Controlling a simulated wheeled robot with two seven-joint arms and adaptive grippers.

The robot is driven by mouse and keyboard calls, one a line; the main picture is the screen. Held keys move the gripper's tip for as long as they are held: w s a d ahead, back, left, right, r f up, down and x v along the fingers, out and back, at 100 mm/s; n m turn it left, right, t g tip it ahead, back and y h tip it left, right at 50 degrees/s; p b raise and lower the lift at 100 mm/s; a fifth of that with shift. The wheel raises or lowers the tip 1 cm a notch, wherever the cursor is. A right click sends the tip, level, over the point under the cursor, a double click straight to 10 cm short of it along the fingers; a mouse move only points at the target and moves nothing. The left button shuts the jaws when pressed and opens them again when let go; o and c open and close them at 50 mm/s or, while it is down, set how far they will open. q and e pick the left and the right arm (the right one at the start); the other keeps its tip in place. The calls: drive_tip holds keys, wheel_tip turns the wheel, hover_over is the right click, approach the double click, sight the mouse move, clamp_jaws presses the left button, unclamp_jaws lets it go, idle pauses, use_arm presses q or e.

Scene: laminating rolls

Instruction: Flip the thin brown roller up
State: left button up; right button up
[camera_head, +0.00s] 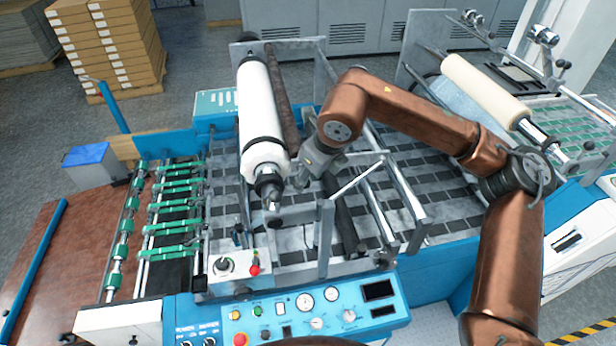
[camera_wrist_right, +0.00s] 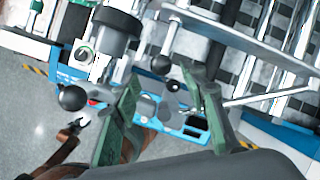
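The thin brown roller (camera_head: 282,92) lies alongside the thick white roll (camera_head: 259,105) in the head view, just to its right. Its near end is close to my right gripper, and I cannot tell whether they touch. My right gripper (camera_head: 302,178) is by the near end of the white roll. In the right wrist view its two green fingers (camera_wrist_right: 165,110) are spread apart with nothing held between them. A black ball knob (camera_wrist_right: 160,65) shows beyond the gap. My left gripper (camera_wrist_right: 77,129) appears small in the right wrist view, low over the floor; its finger state is unclear.
A cream roll (camera_head: 485,88) sits at the right of the machine. Metal rails and posts (camera_head: 326,240) stand around my right gripper. The control panel (camera_head: 300,312) is along the front. Stacked boxes (camera_head: 108,45) stand at the back left.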

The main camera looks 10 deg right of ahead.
drive_tip(key=shift+w+a+f, duration=0.15)
drive_tip(key=shift+w+f, duration=0.35)
drive_tip(key=shift+f, duration=0.1)
drive_tip(key=shift+w+a+f, duration=0.15)
drive_tip(key=shift+w+f, duration=0.3)
drive_tip(key=shift+f, duration=0.1)
drive_tip(key=shift+s+d+f, duration=0.15)
drive_tip(key=shift+s, duration=0.1)
drive_tip(key=shift+w+f, duration=0.1)
drive_tip(key=shift+w, duration=0.1)
drive_tip(key=shift+c, duration=1.4)
drive_tip(key=shift+s, duration=0.15)
drive_tip(key=c, duration=0.8)
use_arm(q)
drive_tip(key=shift+w+r, duration=0.25)
drive_tip(key=shift+w, duration=0.3)
drive_tip(key=shift+w+r, duration=0.2)
drive_tip(key=shift+w, duration=0.35)
use_arm(e)
clamp_jaws()
